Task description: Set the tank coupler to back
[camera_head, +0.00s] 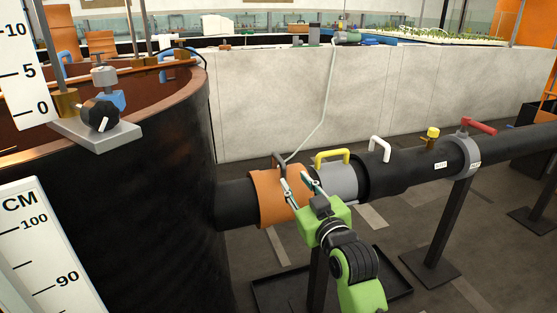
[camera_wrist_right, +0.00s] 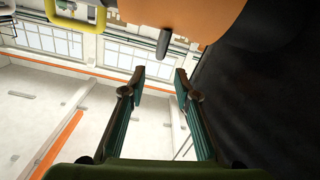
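The tank coupler looks to be the orange collar (camera_head: 272,199) on the black pipe beside the big dark tank. It has a dark handle (camera_head: 279,164) on top. In the right wrist view the collar (camera_wrist_right: 195,14) fills the top, and the dark handle (camera_wrist_right: 164,42) points down ahead of the gap between my fingers. My right gripper (camera_head: 298,184) is green with thin fingers, spread open in front of the collar. In the wrist view the gripper (camera_wrist_right: 158,82) shows nothing between its fingertips. Whether a finger touches the collar I cannot tell. My left gripper is not in view.
Right of the collar are a grey collar (camera_head: 338,181) with a yellow handle (camera_head: 332,155), a white handle (camera_head: 380,149), a brass fitting (camera_head: 432,133) and a red lever (camera_head: 479,125). The tank (camera_head: 150,205) stands left. A black tray (camera_head: 395,290) and pipe stands are below.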

